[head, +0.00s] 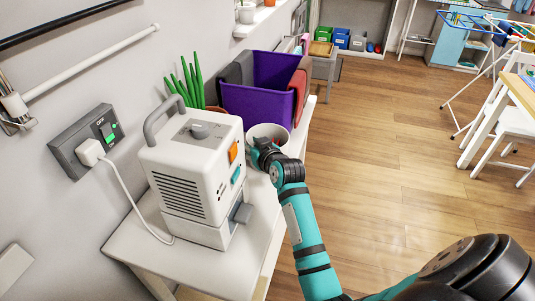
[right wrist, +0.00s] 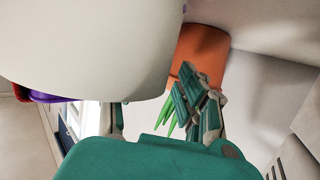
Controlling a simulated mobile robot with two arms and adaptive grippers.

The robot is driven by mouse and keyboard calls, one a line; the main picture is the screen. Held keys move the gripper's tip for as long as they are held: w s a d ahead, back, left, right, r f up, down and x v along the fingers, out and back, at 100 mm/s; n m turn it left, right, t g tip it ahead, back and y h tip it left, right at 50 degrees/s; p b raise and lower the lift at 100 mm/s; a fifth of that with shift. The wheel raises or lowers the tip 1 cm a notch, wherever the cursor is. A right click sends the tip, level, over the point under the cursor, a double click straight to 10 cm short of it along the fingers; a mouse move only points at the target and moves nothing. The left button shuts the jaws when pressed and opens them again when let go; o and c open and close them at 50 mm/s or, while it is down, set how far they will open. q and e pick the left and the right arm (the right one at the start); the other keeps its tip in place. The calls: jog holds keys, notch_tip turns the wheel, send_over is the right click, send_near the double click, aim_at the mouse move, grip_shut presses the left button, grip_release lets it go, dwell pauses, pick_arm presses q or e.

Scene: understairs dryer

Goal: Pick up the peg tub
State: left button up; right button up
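A white round tub (head: 272,131), which I take to be the peg tub, stands on the white side table between the white appliance and the purple bin. My right gripper (head: 260,152) is at its near left side, very close to the rim. In the right wrist view the pale tub (right wrist: 95,45) fills the upper left. There the right gripper's fingers (right wrist: 158,112) stand apart, and the tub hides the tip of one. I cannot tell whether they touch the tub. My left gripper is not in view.
The white appliance (head: 197,170) with a handle stands close left of the gripper. A purple bin (head: 258,102) stands behind the tub. A green plant (head: 190,80) is by the wall; its orange pot (right wrist: 203,52) shows in the wrist view. The wooden floor (head: 385,140) is clear right of the table.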

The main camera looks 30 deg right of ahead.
jog(key=shift+w+f, duration=0.1)
jog(key=shift+w, duration=0.1)
grip_shut()
dwell(0.4)
